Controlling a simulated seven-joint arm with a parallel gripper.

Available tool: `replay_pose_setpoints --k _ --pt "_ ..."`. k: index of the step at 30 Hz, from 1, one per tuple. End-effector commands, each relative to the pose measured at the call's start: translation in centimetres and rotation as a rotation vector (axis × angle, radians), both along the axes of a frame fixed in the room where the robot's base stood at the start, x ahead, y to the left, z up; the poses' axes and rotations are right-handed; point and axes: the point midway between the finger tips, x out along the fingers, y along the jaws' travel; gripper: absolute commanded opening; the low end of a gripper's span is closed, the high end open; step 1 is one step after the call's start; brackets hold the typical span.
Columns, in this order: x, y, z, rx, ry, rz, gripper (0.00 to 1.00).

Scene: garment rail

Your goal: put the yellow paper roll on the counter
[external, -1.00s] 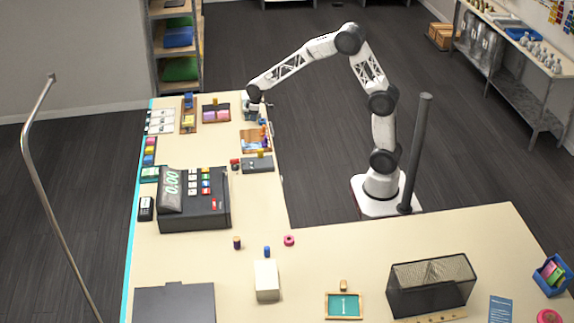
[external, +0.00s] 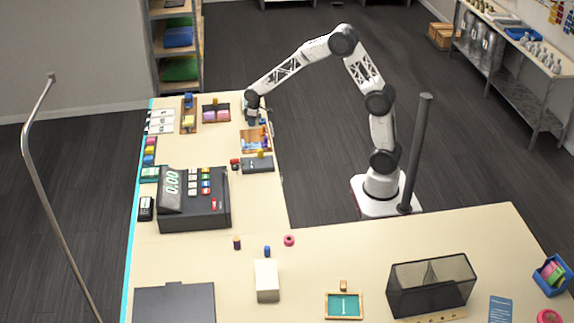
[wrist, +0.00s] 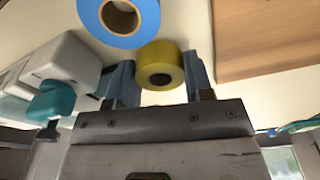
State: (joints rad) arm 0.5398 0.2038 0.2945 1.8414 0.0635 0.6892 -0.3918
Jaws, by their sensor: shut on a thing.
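The yellow paper roll (wrist: 160,62) shows in the wrist view with its dark core hole facing the camera. My gripper (wrist: 160,88) is shut on it, with one blue-grey finger on each side. In the external view my gripper (external: 251,118) is low over the right edge of the far counter (external: 215,150). The roll cannot be made out there, and I cannot tell whether it touches the counter.
A blue roll (wrist: 118,18) lies close to the yellow one in the wrist view. A white object with a teal part (wrist: 55,98) is at left and a wooden board (wrist: 265,40) at right.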

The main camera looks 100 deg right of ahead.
Motion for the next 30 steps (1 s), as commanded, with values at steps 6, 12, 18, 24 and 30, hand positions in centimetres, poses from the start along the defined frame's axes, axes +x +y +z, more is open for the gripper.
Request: replay_pose_setpoints --k 6,12,18,24,30 --pt "0.02 0.00 -0.13 0.000 -0.001 0.000 0.21" --pt "0.01 0.00 -0.33 0.000 0.000 0.000 0.21" --pt "0.02 0.00 -0.41 0.000 0.000 0.000 0.58" --pt "0.01 -0.01 -0.39 0.000 0.000 0.000 0.58" --pt "0.01 -0.01 0.17 0.000 -0.001 0.000 0.58"
